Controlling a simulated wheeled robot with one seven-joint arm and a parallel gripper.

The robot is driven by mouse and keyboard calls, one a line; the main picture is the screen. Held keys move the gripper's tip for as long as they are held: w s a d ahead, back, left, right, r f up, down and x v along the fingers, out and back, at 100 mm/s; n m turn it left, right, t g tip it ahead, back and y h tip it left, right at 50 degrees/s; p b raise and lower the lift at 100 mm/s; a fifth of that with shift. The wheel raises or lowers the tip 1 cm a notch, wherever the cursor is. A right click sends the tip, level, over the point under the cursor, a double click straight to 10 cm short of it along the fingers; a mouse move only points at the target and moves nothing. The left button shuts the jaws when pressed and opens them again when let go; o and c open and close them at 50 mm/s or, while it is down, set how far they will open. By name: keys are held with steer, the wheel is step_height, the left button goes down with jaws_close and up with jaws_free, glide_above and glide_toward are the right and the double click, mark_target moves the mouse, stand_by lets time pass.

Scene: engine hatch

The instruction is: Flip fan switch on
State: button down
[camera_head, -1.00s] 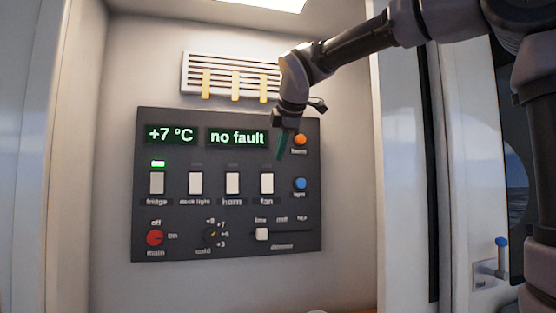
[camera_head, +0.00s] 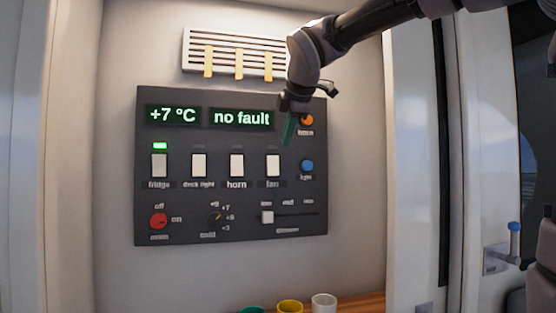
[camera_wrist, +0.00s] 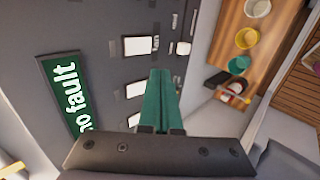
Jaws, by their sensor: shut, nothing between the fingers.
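The fan switch (camera_head: 273,165) is a white rocker at the right end of a row of switches on the dark control panel (camera_head: 180,195). The small lamp above it looks dark. In the wrist view the fan switch (camera_wrist: 137,45) lies left of my fingertips. My gripper (camera_head: 287,142) has green fingers, pressed together and empty. It points down in front of the panel, just above and right of the fan switch in the head view. The closed fingers also fill the middle of the wrist view (camera_wrist: 160,73). No contact with the switch is visible.
The horn switch (camera_head: 237,165), deck light switch (camera_head: 199,165) and fridge switch (camera_head: 159,165) sit to the left; the fridge lamp is lit green. Orange (camera_head: 306,120) and blue (camera_head: 307,166) buttons are at right. Cups (camera_head: 290,307) stand on a wooden counter below.

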mark_target(273, 168)
steer(key=x, duration=0.8)
steer(key=w+r+x, duration=0.1)
steer(key=x, duration=0.3)
steer(key=shift+w+a, duration=0.2)
steer(key=shift+w, duration=0.05)
steer(key=shift+w+a, duration=0.1)
steer(key=shift+w, duration=0.3)
steer(key=shift+f, duration=0.1)
steer(key=shift+w+f, duration=0.15)
steer(key=shift+w, duration=0.1)
steer(key=shift+r, duration=1.05)
steer(key=shift+s, duration=0.1)
